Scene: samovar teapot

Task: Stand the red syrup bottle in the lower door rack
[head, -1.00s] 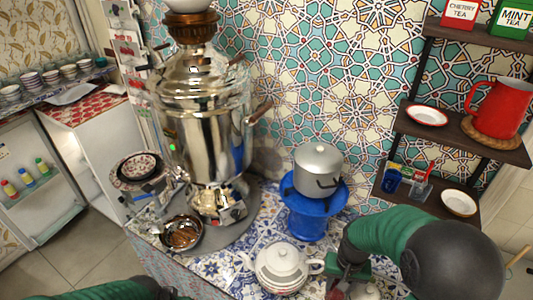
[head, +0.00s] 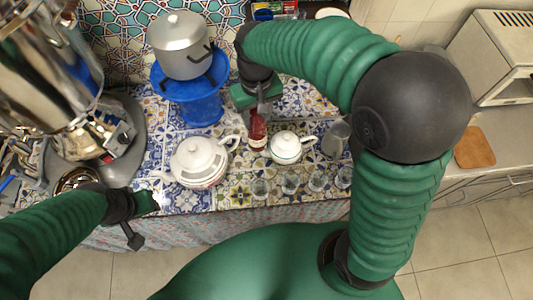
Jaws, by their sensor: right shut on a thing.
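The red syrup bottle (head: 257,136) is upright on or just above the tiled counter, between the large white teapot and a smaller one. My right gripper (head: 259,112) is shut on its upper part from above; whether its base touches the counter cannot be told. My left gripper (head: 140,218) is at the counter's front edge, near the samovar's base, apart from the bottle. The lower door rack is out of view now.
The white teapot (head: 199,162) stands left of the bottle, the small teapot (head: 286,147) right. Several glasses (head: 290,184) line the front edge. A blue stand (head: 190,98) with a grey pot (head: 180,45) is behind. The samovar (head: 45,60) is at left, a metal jug (head: 336,138) at right.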

